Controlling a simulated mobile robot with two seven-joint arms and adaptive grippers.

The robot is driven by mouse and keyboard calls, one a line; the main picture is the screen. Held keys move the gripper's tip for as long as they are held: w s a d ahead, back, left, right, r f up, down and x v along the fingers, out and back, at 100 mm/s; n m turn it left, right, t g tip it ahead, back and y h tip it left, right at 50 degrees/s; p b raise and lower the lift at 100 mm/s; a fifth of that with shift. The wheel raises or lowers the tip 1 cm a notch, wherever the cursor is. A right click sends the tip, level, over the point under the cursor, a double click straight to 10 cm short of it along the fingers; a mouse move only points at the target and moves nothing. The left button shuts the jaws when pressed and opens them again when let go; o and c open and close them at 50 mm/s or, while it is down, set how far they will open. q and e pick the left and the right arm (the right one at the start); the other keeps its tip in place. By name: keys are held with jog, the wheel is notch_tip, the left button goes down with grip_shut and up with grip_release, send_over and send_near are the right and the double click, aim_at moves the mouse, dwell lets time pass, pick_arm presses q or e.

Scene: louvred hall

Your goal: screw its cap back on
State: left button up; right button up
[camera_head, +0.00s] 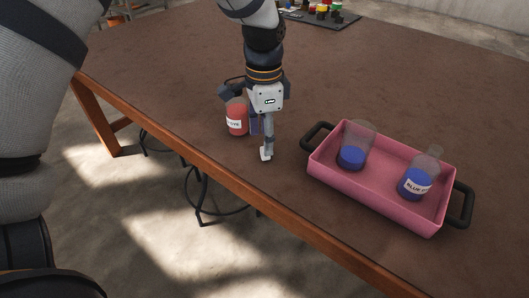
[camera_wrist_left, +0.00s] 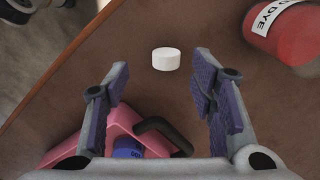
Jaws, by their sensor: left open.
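A small white cap (camera_wrist_left: 166,59) lies on the brown table, between and beyond the finger ends in the left wrist view. In the head view a white piece (camera_head: 265,155) shows at the near fingertip, probably this cap, partly hidden. My left gripper (camera_head: 262,141) points down, open and empty, above the table; its fingers (camera_wrist_left: 162,82) are apart. A red dye bottle (camera_head: 236,117) stands left of the gripper, its top partly hidden; it also shows in the left wrist view (camera_wrist_left: 287,35). A bottle labelled blue (camera_head: 415,182) stands tilted-looking in the pink tray (camera_head: 399,214). My right gripper is out of view.
A clear beaker (camera_head: 361,137) with blue contents shares the tray, whose black handles stick out at both ends. A dark mat (camera_head: 318,18) with several small coloured pots lies at the far edge. The table's wooden front edge (camera_head: 283,219) runs close to the gripper.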

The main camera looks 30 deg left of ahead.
pick_arm(q)
jog(key=shift+f, duration=0.1)
jog(key=f, duration=0.5)
jog(key=shift+w+a, duration=0.25)
jog(key=shift+w, duration=0.1)
jog(key=c, duration=0.8)
